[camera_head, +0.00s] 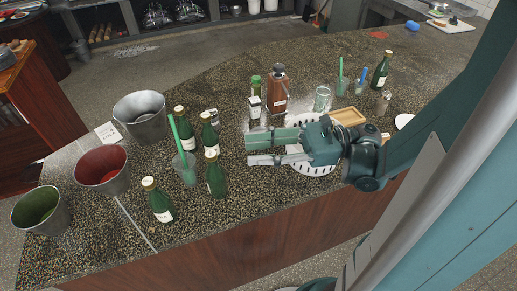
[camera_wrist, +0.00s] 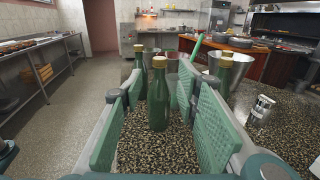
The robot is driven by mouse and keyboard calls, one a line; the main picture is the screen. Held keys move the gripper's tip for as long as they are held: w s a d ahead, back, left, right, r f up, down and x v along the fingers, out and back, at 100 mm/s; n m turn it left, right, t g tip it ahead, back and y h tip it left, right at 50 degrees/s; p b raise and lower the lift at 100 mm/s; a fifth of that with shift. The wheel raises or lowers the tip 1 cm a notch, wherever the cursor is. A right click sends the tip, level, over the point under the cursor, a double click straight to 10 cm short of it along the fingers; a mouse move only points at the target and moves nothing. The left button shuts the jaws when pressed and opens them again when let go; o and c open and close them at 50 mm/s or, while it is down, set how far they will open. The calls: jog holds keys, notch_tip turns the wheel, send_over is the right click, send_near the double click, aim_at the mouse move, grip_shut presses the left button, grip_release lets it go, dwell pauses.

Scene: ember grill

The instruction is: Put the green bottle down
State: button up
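My gripper (camera_head: 248,151) is open and empty, held low over the counter and pointing left. In the wrist view, a green bottle (camera_wrist: 158,100) with a gold cap stands upright on the counter, seen through the gap between the spread fingers. In the head view, a green bottle (camera_head: 216,179) stands just left of the fingertips, apart from them. Similar green bottles stand nearby: one at the front left (camera_head: 161,204) and two behind (camera_head: 209,135) (camera_head: 181,124). Another green bottle (camera_head: 381,72) stands at the far right.
A glass with a green straw (camera_head: 184,168) stands among the bottles. Metal buckets (camera_head: 142,125), (camera_head: 103,173), (camera_head: 40,214) line the left. A brown bottle (camera_head: 277,92) stands behind my gripper, and a white plate (camera_head: 312,167) lies beneath it. Bare counter (camera_head: 255,193) lies in front.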

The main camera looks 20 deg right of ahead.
jog(key=shift+w+a, duration=0.1)
jog(key=a+f+n+h, duration=0.1)
jog(key=f+n+h, duration=0.1)
jog(key=h, duration=0.1)
jog(key=w+a+f+n+h, duration=0.1)
jog(key=f+n+h, duration=0.2)
jog(key=w+a+f+n+h, duration=0.1)
jog(key=f+n+h, duration=0.1)
jog(key=f+h, duration=0.1)
jog(key=shift+a+f+n, duration=0.2)
jog(key=shift+n, duration=0.2)
jog(key=shift+s+d+f+n+h, duration=0.15)
jog(key=shift+d+n+h, duration=0.2)
jog(key=shift+n+h, duration=0.25)
jog(key=shift+s+d+f+n+h, duration=0.1)
jog(key=shift+d+n+h, duration=0.2)
jog(key=shift+n+h, duration=0.3)
jog(key=shift+s+d+r+n+h, duration=0.1)
jog(key=shift+s+d+n+h, duration=0.1)
jog(key=shift+d+n+h, duration=0.65)
jog(key=d+r+n+t+h, duration=0.2)
jog(key=d+r+n+h, duration=0.2)
jog(key=n, duration=0.5)
jog(key=shift+s+d+r+t, duration=0.4)
jog(key=shift+d+r, duration=0.1)
jog(key=shift+r, duration=0.3)
